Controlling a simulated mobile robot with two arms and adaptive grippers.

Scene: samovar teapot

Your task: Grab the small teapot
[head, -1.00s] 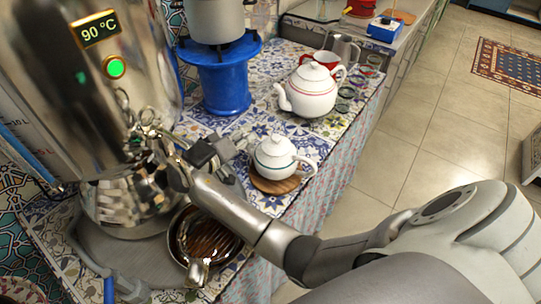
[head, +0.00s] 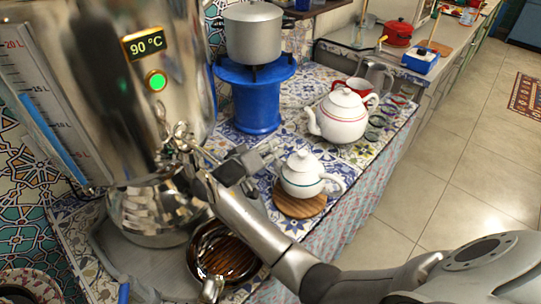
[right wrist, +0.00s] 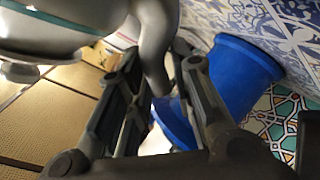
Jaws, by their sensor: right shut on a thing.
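The small white teapot (head: 302,182), with a teal stripe and a lid, is upright at a round wooden coaster (head: 288,207); I cannot tell whether it touches it. My right gripper (head: 262,158) is on its left, spout side, with the handle on the far side at right. In the right wrist view the teapot body (right wrist: 60,22) is at upper left, upside down, and its spout (right wrist: 155,50) runs between the two fingers. The right gripper (right wrist: 160,85) is shut on the spout. My left gripper is out of view.
A big metal samovar (head: 100,95) stands close at left. A blue stand (head: 256,105) with a grey pot (head: 252,35) is behind. A larger white teapot (head: 342,120) with a red stripe and small glasses stand at back right.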

